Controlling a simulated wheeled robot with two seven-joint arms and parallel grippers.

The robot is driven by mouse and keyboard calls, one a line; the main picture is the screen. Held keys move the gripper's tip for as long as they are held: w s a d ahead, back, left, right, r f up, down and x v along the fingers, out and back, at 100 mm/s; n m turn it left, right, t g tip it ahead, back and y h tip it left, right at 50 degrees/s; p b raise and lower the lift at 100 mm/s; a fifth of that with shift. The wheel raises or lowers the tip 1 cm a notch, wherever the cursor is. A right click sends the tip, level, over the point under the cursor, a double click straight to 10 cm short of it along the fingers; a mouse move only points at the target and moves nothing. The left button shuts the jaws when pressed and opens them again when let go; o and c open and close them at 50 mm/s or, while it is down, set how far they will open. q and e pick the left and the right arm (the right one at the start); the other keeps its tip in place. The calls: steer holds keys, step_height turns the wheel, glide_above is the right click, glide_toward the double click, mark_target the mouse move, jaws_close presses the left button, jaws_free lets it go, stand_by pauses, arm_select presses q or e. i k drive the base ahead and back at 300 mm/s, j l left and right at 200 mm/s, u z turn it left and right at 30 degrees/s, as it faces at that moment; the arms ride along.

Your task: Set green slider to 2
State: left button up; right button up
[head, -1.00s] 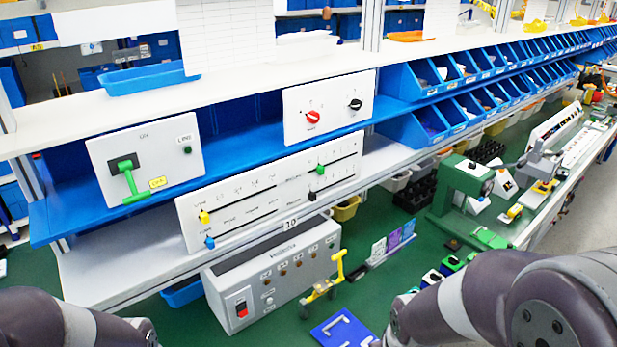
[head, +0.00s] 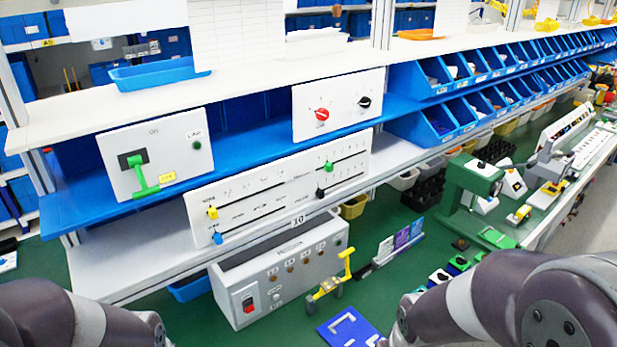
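The green slider (head: 328,167) is a small green knob on the upper right track of the white slider panel (head: 250,204). It sits near the left end of that track. The scale marks are too small to read. A yellow slider (head: 212,213) and a blue slider (head: 217,238) are at the left ends of the left tracks. A black slider (head: 320,193) is below the green one. My two arms show at the bottom left and bottom right, below and apart from the panel. Neither gripper is in the picture.
A panel with a green lever (head: 140,175) stands on the blue shelf at left. A panel with a red knob (head: 321,114) and a black knob (head: 364,102) stands above the sliders. A grey control box (head: 285,268) is below. Open space lies in front of the slider panel.

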mark_target(329, 167)
steer(key=l+u, duration=0.25)
steer(key=u, duration=0.15)
steer(key=i+l+u, duration=0.1)
steer(key=l+u, duration=0.15)
steer(key=u, duration=0.2)
steer(key=l+u, duration=0.25)
steer(key=u, duration=0.15)
